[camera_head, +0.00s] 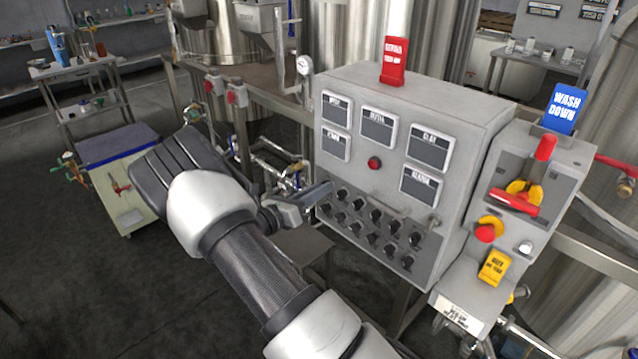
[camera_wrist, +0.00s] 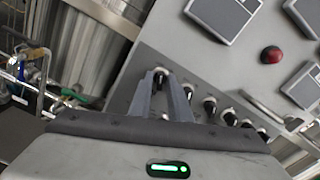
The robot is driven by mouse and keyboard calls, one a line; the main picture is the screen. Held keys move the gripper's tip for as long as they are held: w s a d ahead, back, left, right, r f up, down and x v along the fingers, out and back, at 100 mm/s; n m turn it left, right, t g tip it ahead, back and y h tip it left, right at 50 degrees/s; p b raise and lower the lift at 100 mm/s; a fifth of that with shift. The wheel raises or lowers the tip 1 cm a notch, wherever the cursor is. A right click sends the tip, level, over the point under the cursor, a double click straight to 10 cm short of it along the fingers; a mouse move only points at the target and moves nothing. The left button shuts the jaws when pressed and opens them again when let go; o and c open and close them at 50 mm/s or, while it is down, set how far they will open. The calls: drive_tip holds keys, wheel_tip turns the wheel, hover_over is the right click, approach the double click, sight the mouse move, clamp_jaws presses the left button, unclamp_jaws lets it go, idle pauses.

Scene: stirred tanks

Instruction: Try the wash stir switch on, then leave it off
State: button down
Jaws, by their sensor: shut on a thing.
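The grey control panel (camera_head: 455,125) carries rows of black rotary switches (camera_head: 376,216) along its lower front. My gripper (camera_head: 322,193) reaches the left end of the upper row. In the wrist view, the fingers of my gripper (camera_wrist: 161,82) close on the leftmost dark switch knob (camera_wrist: 160,79), one finger on each side. The fingers partly hide this knob and its setting. No switch label is readable, so I cannot tell by name whether it is the wash stir switch.
A red indicator (camera_head: 374,163) and several dark display plates sit above the switches. A side box (camera_head: 560,165) with a red lever (camera_head: 514,202) stands at right. Pipes and valves (camera_head: 280,165) are behind my arm.

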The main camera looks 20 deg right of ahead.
drive_tip(key=shift+n+p, duration=0.35)
drive_tip(key=shift+n, duration=0.25)
drive_tip(key=c, duration=1.9)
unclamp_jaws()
drive_tip(key=shift+o, duration=0.2)
drive_tip(key=v, duration=1.7)
drive_tip(key=shift+a, duration=0.25)
drive_tip(key=shift+s, duration=0.1)
